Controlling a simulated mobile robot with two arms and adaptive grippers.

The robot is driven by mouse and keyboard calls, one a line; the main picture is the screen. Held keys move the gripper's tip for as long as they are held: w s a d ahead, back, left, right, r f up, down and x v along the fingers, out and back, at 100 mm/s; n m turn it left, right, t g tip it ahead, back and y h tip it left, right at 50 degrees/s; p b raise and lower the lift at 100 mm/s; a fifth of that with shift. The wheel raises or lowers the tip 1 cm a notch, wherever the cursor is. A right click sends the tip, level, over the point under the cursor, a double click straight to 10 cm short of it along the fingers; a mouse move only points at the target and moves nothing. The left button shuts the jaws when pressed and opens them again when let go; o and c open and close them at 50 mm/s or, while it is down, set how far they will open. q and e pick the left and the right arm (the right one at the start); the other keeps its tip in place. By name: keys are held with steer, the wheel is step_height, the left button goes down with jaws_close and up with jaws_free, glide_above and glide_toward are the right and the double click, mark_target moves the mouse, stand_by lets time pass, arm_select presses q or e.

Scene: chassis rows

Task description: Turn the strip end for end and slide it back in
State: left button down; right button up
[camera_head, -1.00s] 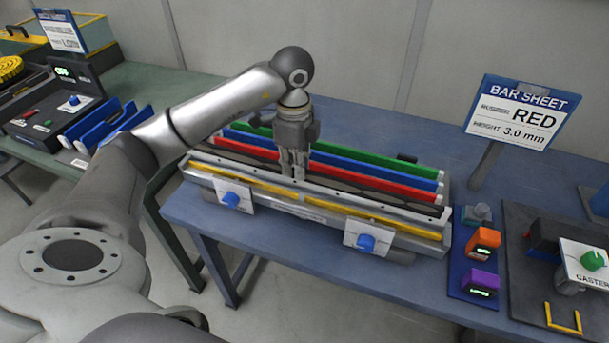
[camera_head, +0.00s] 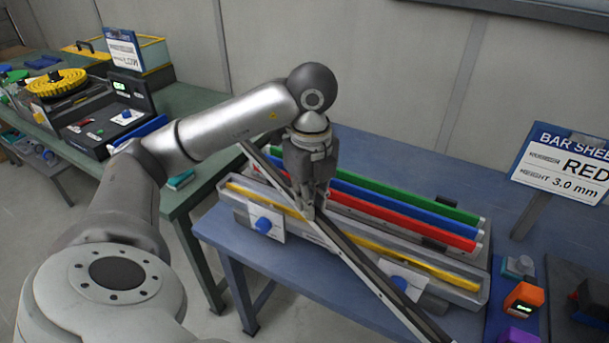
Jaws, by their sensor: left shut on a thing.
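My left gripper (camera_head: 308,207) is shut on a long dark strip with a pale grey edge (camera_head: 364,268). The strip lies aslant over the bench fixture (camera_head: 475,295). Its near end points to the lower right, past the fixture's front. Its far end shows at the upper left, behind the gripper. I cannot tell whether the strip touches the fixture. The fixture holds a green bar (camera_head: 420,202), a blue bar (camera_head: 400,211), a red bar (camera_head: 405,224) and a yellow strip (camera_head: 430,267) along its front. My right gripper is not in view.
A sign reading RED, 3.0 mm (camera_head: 562,165) stands at right. An orange device (camera_head: 524,298) sits near it. The blue bench (camera_head: 385,150) is clear behind the fixture.

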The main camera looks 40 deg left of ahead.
arm_select(q)
steer(key=w+f+m+p, duration=0.3)
steer(key=w+f+m, duration=0.1)
steer(key=m, duration=1.1)
steer(key=w+f+m+p, duration=0.3)
steer(key=w+m, duration=0.4)
steer(key=m, duration=0.8)
steer(key=shift+a+f+m+p, duration=0.3)
steer(key=shift+f+m, duration=0.1)
steer(key=shift+f, duration=0.45)
steer(key=shift+b, duration=0.45)
steer(key=shift+f+b, duration=1)
steer(key=shift+f, duration=0.1)
